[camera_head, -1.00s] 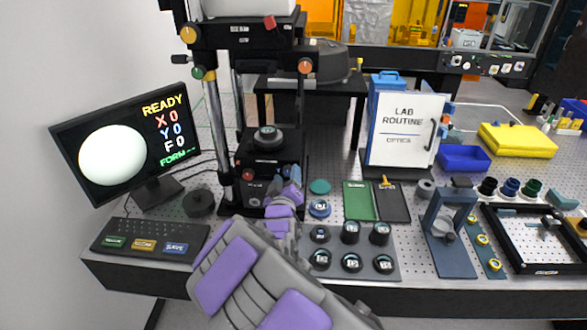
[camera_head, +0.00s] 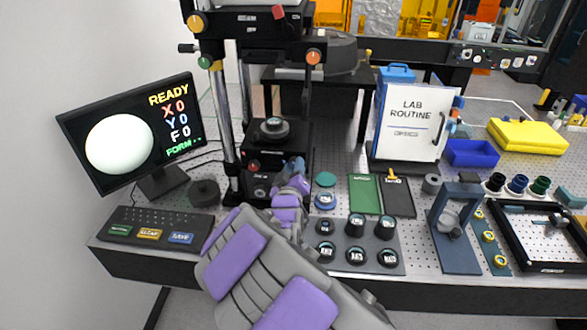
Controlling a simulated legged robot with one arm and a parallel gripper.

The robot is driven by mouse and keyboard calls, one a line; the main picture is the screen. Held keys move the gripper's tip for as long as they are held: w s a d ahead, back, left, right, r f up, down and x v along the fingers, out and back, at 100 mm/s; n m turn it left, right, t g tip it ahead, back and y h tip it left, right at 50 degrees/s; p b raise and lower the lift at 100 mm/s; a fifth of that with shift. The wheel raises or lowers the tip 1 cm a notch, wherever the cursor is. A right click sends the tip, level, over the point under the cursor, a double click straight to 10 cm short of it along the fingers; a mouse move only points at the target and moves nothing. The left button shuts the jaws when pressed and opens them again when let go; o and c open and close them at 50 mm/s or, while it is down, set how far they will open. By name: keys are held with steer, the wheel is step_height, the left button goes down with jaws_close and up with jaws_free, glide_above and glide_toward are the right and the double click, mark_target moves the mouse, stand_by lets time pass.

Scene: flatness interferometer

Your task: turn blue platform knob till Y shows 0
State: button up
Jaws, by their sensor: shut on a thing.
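The interferometer (camera_head: 273,145) stands behind my arm, with a round black part (camera_head: 273,128) on its platform. My gripper (camera_head: 294,168) is at the right side of the platform's front, shut on what appears to be the blue platform knob (camera_head: 296,163). My gripper and arm cover most of the knob. A red knob (camera_head: 254,166) shows at the left of the platform front. The monitor (camera_head: 134,137) at the left reads READY, X 0, Y 0, F 0 and FORM with unclear characters after it. A plain white disc fills its left part.
A keyboard (camera_head: 155,222) with labelled keys lies below the monitor. A grey tray (camera_head: 338,262) of several black lens holders is right of my arm. Green and black pads (camera_head: 364,194), a Lab Routine binder (camera_head: 412,122) and a blue stand (camera_head: 455,250) are further right.

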steer(key=shift+a+m, duration=0.15)
steer(key=shift+m, duration=0.55)
steer(key=o, duration=1)
steer(key=shift+a, duration=0.15)
steer(key=shift+o, duration=0.2)
